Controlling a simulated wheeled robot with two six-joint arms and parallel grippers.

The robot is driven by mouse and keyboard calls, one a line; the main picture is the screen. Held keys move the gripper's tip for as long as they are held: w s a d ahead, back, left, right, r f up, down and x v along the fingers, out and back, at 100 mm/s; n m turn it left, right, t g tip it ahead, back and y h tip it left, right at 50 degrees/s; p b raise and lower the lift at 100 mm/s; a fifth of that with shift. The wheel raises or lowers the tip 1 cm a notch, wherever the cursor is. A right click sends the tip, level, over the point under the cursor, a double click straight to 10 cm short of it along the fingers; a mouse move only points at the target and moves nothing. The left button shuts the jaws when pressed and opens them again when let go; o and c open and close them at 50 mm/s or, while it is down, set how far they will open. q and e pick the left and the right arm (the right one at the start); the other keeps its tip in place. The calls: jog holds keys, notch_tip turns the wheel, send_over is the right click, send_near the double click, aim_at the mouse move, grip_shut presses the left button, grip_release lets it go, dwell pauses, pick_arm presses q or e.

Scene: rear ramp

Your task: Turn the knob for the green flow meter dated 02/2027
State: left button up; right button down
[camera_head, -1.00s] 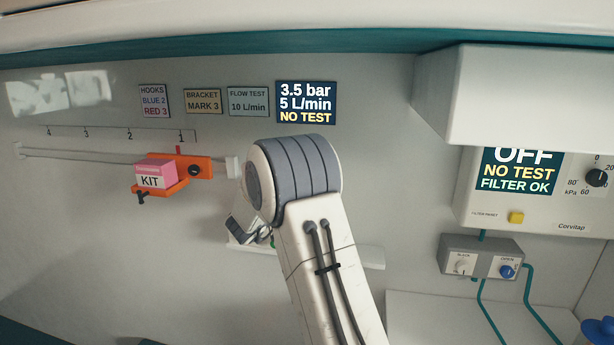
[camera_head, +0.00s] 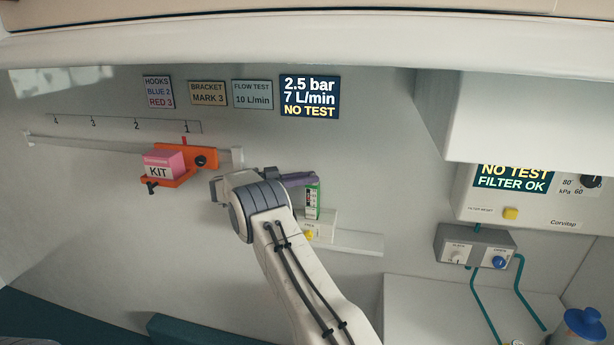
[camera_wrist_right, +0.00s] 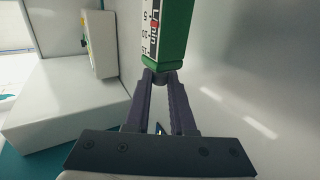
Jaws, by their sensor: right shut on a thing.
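The green flow meter (camera_head: 313,202) stands upright on the back wall, with a white scale on its front. In the right wrist view the green flow meter (camera_wrist_right: 172,40) fills the top middle; its date is not readable. My right gripper (camera_head: 312,178) reaches in from the left at the meter's upper end. In the right wrist view my right gripper (camera_wrist_right: 161,80) has its fingers closed together on a small dark grey knob (camera_wrist_right: 161,77) at the end of the green body. The fingers mostly hide the knob. My left gripper is not in view.
A display (camera_head: 309,96) reads 2.5 bar, 7 L/min, NO TEST. A sign (camera_head: 252,94) reads FLOW TEST 10 L/min. A yellow knob (camera_head: 310,235) sits below the meter. An orange bracket (camera_head: 205,158) holds a pink KIT box (camera_head: 163,166). A grey valve box (camera_head: 475,246) is at right.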

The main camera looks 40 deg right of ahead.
jog(key=shift+w+d+r+m+g+y+p, duration=0.1)
jog(key=shift+m+g+y+p, duration=0.35)
jog(key=shift+m+g, duration=0.55)
jog(key=c, duration=0.8)
grip_release()
jog(key=shift+o, duration=0.2)
